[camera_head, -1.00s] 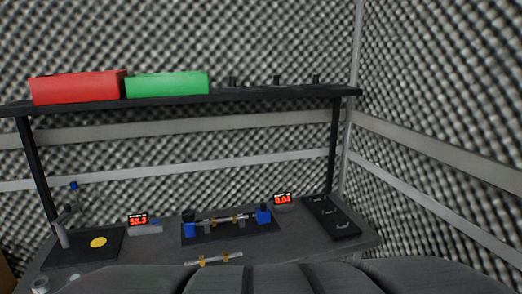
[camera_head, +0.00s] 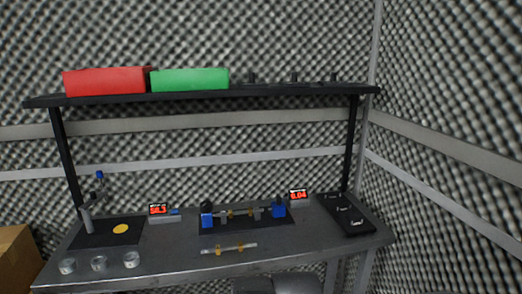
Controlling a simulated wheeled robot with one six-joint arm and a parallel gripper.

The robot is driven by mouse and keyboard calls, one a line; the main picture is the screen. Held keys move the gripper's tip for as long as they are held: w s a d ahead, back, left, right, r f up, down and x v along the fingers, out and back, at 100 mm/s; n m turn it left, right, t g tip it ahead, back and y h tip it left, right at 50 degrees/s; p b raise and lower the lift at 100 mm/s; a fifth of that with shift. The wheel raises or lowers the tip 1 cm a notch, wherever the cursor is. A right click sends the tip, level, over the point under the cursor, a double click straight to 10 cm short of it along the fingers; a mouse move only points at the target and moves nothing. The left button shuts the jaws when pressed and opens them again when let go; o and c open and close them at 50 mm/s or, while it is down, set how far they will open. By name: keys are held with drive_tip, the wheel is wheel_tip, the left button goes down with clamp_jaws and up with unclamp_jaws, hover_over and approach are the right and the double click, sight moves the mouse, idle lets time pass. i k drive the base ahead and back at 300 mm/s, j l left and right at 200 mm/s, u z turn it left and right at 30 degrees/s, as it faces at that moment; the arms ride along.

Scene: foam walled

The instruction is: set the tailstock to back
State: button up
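A bench fixture with blue end blocks sits on a black base (camera_head: 246,221) at the middle of the table. Its left blue block (camera_head: 207,219) and right blue block (camera_head: 279,210) stand at the ends, with grey supports and a thin rod with yellowish bands (camera_head: 240,212) between them. Which block is the tailstock, and its setting, I cannot tell at this size.
A loose rod with yellow bands (camera_head: 230,249) lies in front on the table (camera_head: 180,262). Several small glass dishes (camera_head: 99,263), a stand on a black mat (camera_head: 92,241), two red displays (camera_head: 158,210), and a black tray (camera_head: 345,214) surround it. A shelf (camera_head: 300,91) holds red (camera_head: 108,81) and green bins (camera_head: 190,79).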

sight(278, 209)
drive_tip(key=k+j, duration=0.15)
drive_tip(key=i+j, duration=0.1)
drive_tip(key=i, duration=0.15)
drive_tip(key=i+l+u, duration=0.15)
drive_tip(key=i, duration=0.2)
drive_tip(key=i+l+u, duration=0.2)
drive_tip(key=i, duration=0.2)
